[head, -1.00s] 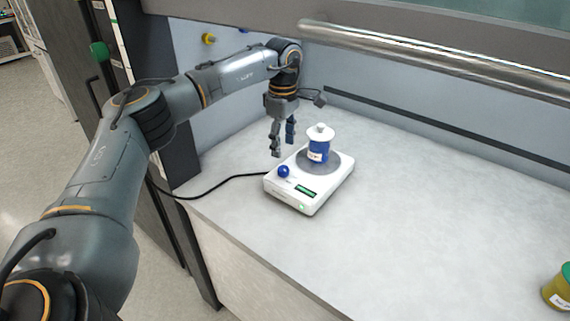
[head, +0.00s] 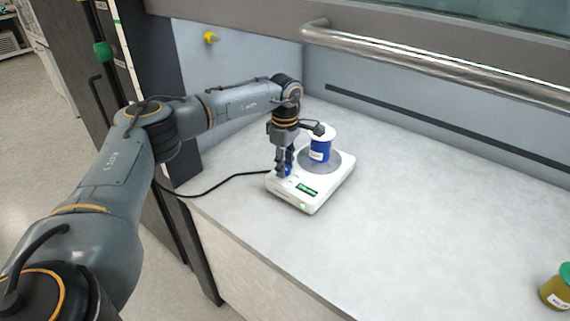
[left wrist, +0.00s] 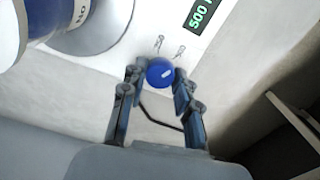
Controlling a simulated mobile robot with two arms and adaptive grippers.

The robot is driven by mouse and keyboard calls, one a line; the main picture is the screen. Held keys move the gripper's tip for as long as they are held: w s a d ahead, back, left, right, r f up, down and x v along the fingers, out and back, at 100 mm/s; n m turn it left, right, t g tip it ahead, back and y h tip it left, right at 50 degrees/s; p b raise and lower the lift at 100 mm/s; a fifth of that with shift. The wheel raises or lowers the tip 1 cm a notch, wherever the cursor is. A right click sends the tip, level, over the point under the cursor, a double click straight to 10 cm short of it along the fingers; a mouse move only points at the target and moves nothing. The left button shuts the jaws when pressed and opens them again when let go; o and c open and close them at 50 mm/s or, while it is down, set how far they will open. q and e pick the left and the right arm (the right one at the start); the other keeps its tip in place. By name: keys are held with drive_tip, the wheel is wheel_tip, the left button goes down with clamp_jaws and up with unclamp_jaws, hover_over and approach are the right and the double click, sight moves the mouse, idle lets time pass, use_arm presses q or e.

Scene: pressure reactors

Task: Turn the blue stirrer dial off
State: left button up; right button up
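The blue stirrer dial (left wrist: 160,72) is a round knob with a short white mark, on the front left corner of the white stirrer (head: 328,194). In the head view the dial is mostly hidden by my left gripper (head: 285,172), which points down over it. In the left wrist view the fingers of my left gripper (left wrist: 161,76) are on both sides of the dial, their tips against its edges. The green display (left wrist: 201,14) reads 500, partly cut off. My right gripper is not in view.
A blue and white vessel (head: 320,147) stands on the stirrer's round grey plate, just behind my left gripper. A black cable (head: 215,186) runs left from the stirrer. A yellow jar with a green lid (head: 558,288) stands at the far right. The counter between is clear.

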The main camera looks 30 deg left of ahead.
use_arm(q)
clamp_jaws()
drive_tip(key=shift+n, duration=1)
drive_tip(key=n+p, duration=0.1)
drive_tip(key=n, duration=0.3)
drive_tip(key=n+p, duration=0.1)
drive_tip(key=n, duration=0.4)
drive_tip(key=shift+n, duration=0.4)
drive_tip(key=n+p, duration=0.1)
drive_tip(key=n, duration=0.4)
drive_tip(key=shift+n+p, duration=0.3)
drive_tip(key=shift+p, duration=0.05)
drive_tip(key=n+p, duration=0.1)
drive_tip(key=n, duration=0.4)
drive_tip(key=shift+w+r+n, duration=0.1)
drive_tip(key=shift+n, duration=0.3)
